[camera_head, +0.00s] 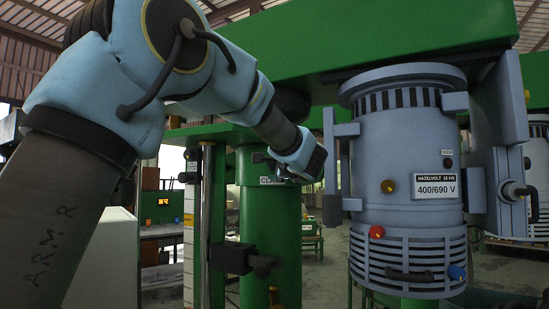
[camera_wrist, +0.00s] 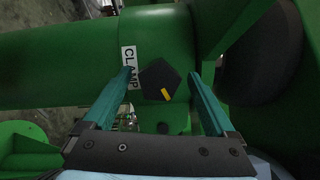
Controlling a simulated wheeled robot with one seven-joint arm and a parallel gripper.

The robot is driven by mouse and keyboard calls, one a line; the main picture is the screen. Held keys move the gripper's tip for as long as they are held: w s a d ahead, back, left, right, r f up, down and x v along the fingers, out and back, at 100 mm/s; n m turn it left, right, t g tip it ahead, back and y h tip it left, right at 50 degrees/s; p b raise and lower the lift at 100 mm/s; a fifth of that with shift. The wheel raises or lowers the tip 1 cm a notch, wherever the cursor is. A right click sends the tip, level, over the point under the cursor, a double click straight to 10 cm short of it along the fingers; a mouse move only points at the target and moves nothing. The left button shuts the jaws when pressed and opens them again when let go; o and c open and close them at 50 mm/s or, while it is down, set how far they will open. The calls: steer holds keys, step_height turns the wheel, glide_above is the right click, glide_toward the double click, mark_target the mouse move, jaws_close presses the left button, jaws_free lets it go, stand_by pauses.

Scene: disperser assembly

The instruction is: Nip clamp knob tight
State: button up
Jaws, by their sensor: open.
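The clamp knob (camera_wrist: 158,78) is a dark, five-sided knob with a yellow mark near its lower edge in the wrist view. It sits on the green column (camera_wrist: 100,62), beside a white CLAMP label (camera_wrist: 129,66). My gripper (camera_wrist: 162,76) is open, with one teal finger on each side of the knob. I see no contact, and cannot tell how deep the fingertips reach. In the head view, my wrist is at the green column (camera_head: 272,235), over the CLAMP label (camera_head: 271,181); the knob is hidden there.
A grey motor housing (camera_head: 405,150) with coloured buttons hangs close to the right of my wrist. A green beam (camera_head: 370,40) runs overhead. A black block with a lever (camera_head: 240,260) sits lower on the machine, beside a vertical metal rod (camera_head: 206,225).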

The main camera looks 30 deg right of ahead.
steer(key=shift+w+d, duration=0.1)
steer(key=shift+w, duration=0.35)
steer(key=shift+f, duration=0.1)
steer(key=c, duration=1.3)
